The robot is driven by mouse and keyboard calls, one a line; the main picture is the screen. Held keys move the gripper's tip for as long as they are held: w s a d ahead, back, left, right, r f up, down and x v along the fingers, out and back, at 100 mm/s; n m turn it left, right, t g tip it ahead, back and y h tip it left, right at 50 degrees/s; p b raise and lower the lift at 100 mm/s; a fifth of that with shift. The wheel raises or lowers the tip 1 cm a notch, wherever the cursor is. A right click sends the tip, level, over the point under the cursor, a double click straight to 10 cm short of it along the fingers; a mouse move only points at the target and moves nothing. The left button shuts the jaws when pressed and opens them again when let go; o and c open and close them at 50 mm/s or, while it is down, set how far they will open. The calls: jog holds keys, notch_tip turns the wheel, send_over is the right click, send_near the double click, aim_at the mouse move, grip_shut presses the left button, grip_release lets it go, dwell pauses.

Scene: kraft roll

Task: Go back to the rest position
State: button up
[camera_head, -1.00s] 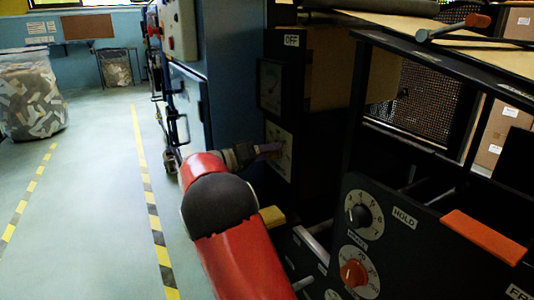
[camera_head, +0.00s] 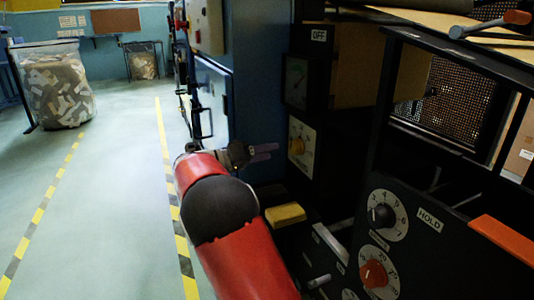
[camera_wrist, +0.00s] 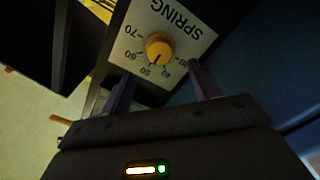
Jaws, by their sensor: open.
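My gripper (camera_head: 264,152) is at the end of my red arm, in front of the dark machine and left of the SPRING dial plate. In the wrist view my gripper (camera_wrist: 162,92) shows two fingers spread apart with nothing between them. The yellow SPRING knob (camera_wrist: 159,46) sits on its white plate just beyond the fingertips, apart from them. The knob also shows in the head view (camera_head: 297,146), to the right of the fingertips. Its pointer is near 50 to 40 on the scale.
A black panel with a HOLD dial (camera_head: 383,214) and a red-knobbed dial (camera_head: 374,273) stands at the lower right. A yellow block (camera_head: 285,214) lies close to my arm. A blue cabinet (camera_head: 262,90) rises behind the gripper. The floor (camera_head: 110,190) at left is open, with striped tape.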

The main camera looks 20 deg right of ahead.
jog(key=s+d+n+y+p, duration=0.25)
jog(key=s+y, duration=0.55)
jog(key=s, duration=0.6)
jog(key=s+a+f+n+t+y+p, duration=0.1)
jog(key=s+a+y, duration=0.4)
jog(key=s, duration=0.5)
jog(key=s+a+f+n+t+y+p, duration=0.1)
jog(key=s+a+n+t+y, duration=0.3)
jog(key=s+a, duration=0.4)
jog(key=shift+s+f+n+y+p, duration=0.25)
jog(key=shift+s+n+y+p, duration=0.3)
jog(key=shift+s, duration=1.25)
jog(key=shift+a, duration=0.1)
